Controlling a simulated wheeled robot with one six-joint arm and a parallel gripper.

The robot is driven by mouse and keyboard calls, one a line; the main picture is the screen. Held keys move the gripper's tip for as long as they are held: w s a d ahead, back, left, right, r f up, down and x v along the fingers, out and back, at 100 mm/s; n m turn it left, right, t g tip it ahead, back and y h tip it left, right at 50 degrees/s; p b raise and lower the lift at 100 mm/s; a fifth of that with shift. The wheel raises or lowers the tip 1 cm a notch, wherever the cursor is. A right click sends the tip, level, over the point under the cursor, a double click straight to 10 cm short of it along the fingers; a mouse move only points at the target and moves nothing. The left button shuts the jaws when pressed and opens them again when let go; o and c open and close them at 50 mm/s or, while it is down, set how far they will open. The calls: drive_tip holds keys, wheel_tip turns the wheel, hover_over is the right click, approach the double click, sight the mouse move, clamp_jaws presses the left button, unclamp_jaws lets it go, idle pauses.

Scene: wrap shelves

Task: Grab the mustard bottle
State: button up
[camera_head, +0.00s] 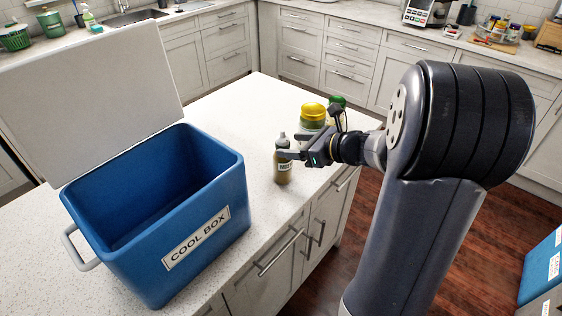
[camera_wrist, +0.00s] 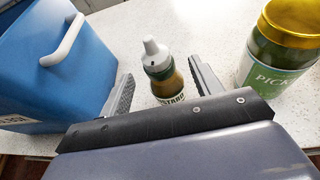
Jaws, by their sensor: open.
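The mustard bottle (camera_head: 283,165) stands upright on the white counter near its front edge. It has a grey cap, a yellow-brown body and a pale label. In the wrist view the bottle (camera_wrist: 164,75) stands between the two fingers, with clear gaps on both sides and its label partly hidden by my gripper's body. My gripper (camera_head: 283,150) is open around the bottle's upper part, and its fingers (camera_wrist: 160,84) do not appear to touch it. The lower part of the bottle is hidden in the wrist view.
A blue cool box (camera_head: 200,240) with its lid (camera_head: 90,90) raised stands open to the left. A jar with a yellow lid (camera_head: 313,113) stands close behind my gripper; it also shows in the wrist view (camera_wrist: 275,66). A green-topped item (camera_head: 338,102) is beside it. The counter between box and bottle is clear.

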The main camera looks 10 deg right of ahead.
sight(278, 146)
drive_tip(key=shift+p+x, duration=0.45)
drive_tip(key=shift+x, duration=2.6)
drive_tip(key=shift+s+f, duration=0.1)
drive_tip(key=shift+f, duration=0.1)
drive_tip(key=shift+c, duration=0.3)
clamp_jaws()
